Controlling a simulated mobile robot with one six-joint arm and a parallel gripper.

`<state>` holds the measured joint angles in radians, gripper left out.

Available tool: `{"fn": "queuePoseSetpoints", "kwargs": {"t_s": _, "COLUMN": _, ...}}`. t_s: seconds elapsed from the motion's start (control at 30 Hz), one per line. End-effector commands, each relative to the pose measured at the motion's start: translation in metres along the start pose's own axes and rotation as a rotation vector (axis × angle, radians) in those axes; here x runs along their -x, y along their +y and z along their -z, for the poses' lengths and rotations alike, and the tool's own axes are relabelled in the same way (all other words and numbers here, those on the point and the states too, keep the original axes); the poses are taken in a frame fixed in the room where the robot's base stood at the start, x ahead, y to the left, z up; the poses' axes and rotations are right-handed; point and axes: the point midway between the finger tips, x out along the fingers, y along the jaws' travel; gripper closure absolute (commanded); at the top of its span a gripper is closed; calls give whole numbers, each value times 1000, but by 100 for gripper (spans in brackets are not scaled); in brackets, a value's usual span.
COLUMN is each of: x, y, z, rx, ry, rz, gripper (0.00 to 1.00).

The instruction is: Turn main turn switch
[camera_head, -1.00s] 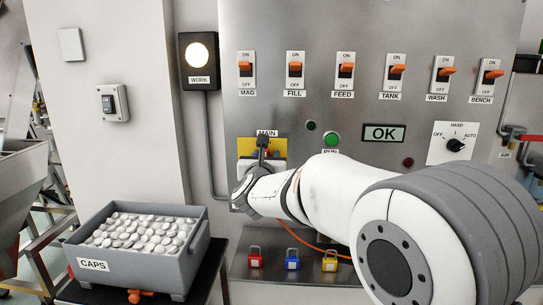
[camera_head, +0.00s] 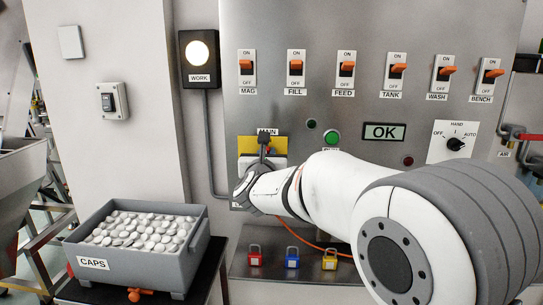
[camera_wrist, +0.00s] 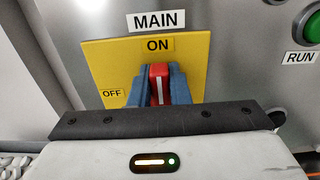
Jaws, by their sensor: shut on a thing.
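The main turn switch (camera_wrist: 159,83) is a red knob with a white line on a yellow plate (camera_wrist: 100,62), under the MAIN label. Its white line points up to the ON mark, and the OFF mark is at the left. My gripper (camera_wrist: 158,76) is shut on the knob, with one blue finger pad against each side. In the head view my gripper (camera_head: 264,146) reaches the yellow plate (camera_head: 247,145) from below and covers most of the knob.
A row of orange-lever switches (camera_head: 346,69) runs above. The green RUN button (camera_head: 333,138), OK display (camera_head: 384,132) and HAND/AUTO selector (camera_head: 455,144) are to the right. A CAPS bin (camera_head: 140,262) stands at the lower left.

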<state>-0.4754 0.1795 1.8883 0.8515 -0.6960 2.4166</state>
Motion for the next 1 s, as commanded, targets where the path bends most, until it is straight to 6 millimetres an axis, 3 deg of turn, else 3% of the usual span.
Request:
{"fn": "queuePoseSetpoints", "kwargs": {"t_s": 0.37, "x": 0, "y": 7, "z": 12, "rx": 148, "ry": 14, "rz": 4, "gripper": 100}}
{"fn": "queuePoseSetpoints", "kwargs": {"t_s": 1.0, "x": -1, "y": 22, "z": 19, "rx": 740, "ry": 19, "rz": -2, "gripper": 100}}
